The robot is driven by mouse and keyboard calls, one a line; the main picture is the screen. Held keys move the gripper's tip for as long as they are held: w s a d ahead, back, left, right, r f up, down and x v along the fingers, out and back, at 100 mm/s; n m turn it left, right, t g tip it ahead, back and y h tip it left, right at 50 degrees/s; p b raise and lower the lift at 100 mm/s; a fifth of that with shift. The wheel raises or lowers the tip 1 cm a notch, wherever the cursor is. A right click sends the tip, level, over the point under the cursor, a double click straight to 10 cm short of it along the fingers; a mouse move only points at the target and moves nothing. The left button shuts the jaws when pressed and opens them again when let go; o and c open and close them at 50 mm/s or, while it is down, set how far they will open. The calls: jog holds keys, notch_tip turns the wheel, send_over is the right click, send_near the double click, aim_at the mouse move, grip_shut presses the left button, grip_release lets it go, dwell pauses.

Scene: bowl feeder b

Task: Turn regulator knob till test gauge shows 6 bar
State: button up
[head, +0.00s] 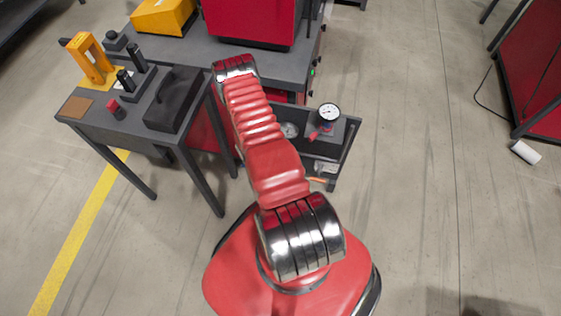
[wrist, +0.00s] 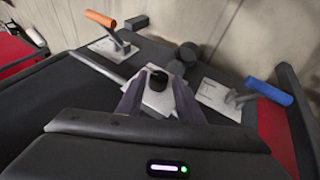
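A white-faced gauge (head: 329,112) stands on a dark cart in the head view. A second round dial (head: 290,130) is partly behind my arm. Both needles are too small to read, and I cannot tell which is the test gauge. My gripper is hidden in the head view.
A dark side table (head: 135,120) stands left of my arm. The floor at right is mostly clear, except for a white cylinder (head: 525,152).

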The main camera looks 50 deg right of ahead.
jog(key=v, duration=1.2)
jog(key=shift+a+r, duration=0.2)
jog(key=shift+r, duration=0.05)
dwell(0.3)
